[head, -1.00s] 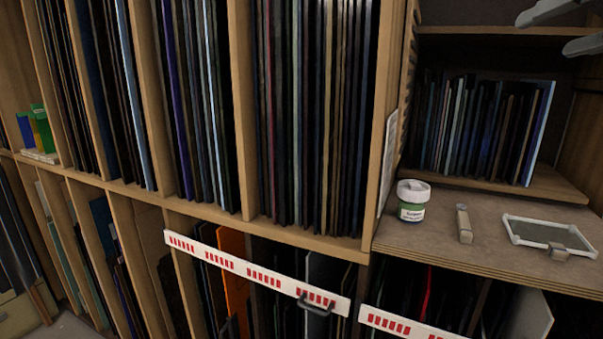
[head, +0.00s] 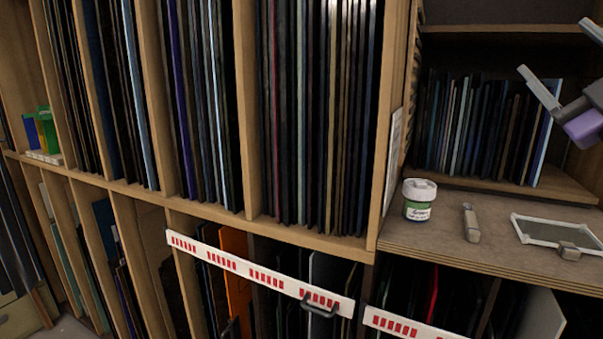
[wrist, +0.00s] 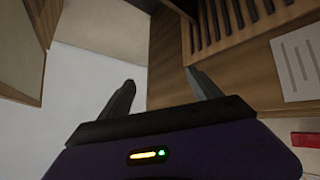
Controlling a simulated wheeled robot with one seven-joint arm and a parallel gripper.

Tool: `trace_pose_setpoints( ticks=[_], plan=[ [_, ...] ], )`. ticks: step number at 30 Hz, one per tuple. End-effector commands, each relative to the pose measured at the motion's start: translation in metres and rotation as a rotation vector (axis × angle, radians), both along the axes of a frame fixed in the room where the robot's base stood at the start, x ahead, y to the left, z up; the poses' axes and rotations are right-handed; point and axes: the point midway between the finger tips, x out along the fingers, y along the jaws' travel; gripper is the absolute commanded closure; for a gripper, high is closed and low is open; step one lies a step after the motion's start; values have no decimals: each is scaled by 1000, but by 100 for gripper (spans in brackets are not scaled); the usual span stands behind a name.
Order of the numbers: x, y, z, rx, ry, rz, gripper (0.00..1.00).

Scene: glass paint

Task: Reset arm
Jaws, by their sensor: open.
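My gripper (head: 558,62) is at the upper right of the head view, in front of the shelf with upright glass sheets. Its two fingers are spread, with nothing between them. In the wrist view my gripper (wrist: 160,95) also shows apart, empty fingers, with a pale wall and wooden shelving beyond. It is above the wooden counter, clear of the jar and the tools there.
A paint jar (head: 419,200) with a white lid, a small tool (head: 471,223) and a framed pane (head: 558,232) lie on the counter. Tall racks of glass sheets (head: 320,120) fill the left and middle. A white red-marked rail (head: 240,265) crosses the lower racks.

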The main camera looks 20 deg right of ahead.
Motion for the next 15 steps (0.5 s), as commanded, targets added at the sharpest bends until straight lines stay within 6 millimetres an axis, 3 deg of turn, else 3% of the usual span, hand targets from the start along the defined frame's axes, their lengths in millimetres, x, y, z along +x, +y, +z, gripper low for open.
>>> trace_pose_setpoints(
  ticks=[1, 15],
  plan=[
    [2, 0, -18, 57, -27, 28, 27],
    [2, 26, -158, 490, -235, 227, 27]
  ],
)
